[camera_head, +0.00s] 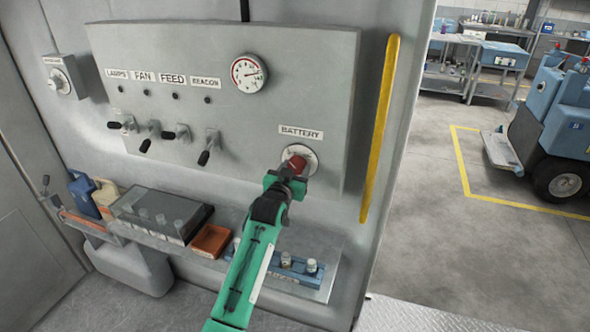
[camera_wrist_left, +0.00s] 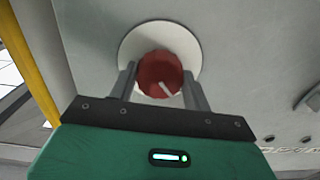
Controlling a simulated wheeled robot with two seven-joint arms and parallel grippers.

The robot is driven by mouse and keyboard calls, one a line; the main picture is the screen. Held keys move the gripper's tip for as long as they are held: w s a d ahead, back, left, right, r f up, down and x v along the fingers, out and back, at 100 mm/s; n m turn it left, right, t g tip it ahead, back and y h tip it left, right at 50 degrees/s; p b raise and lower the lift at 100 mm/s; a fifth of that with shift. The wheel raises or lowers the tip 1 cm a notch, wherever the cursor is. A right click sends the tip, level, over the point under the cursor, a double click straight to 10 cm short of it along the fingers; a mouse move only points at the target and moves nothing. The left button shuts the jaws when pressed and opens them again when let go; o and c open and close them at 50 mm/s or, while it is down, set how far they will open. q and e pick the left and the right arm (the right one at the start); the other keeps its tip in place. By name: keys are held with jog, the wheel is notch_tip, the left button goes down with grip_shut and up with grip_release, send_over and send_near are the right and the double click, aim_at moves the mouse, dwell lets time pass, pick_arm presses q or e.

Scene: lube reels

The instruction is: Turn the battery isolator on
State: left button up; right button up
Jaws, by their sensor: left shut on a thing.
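The battery isolator is a red round knob (camera_head: 296,164) on a pale round plate (camera_head: 311,155), below the BATTERY label (camera_head: 301,132) on the grey panel (camera_head: 230,60). In the left wrist view the red knob (camera_wrist_left: 161,74) shows a white pointer line aimed toward the lower right of the picture. My left gripper (camera_head: 289,170) is at the knob, with its two fingers (camera_wrist_left: 160,88) on either side of it, shut on it. The gripper hides part of the knob and plate in the head view. My right gripper is not in view.
Several toggle levers (camera_head: 205,150) and a round gauge (camera_head: 249,73) are on the panel to the left. A yellow handrail (camera_head: 380,125) runs down the right.

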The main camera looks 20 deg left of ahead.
pick_arm(q)
jog(key=m, duration=0.4)
jog(key=shift+m+p, duration=0.3)
jog(key=m, duration=0.4)
jog(key=shift+m, duration=0.3)
jog(key=m+p, duration=0.1)
jog(key=m, duration=0.4)
jog(key=shift+m+p, duration=0.45)
jog(key=shift+m, duration=1.15)
jog(key=o, duration=1)
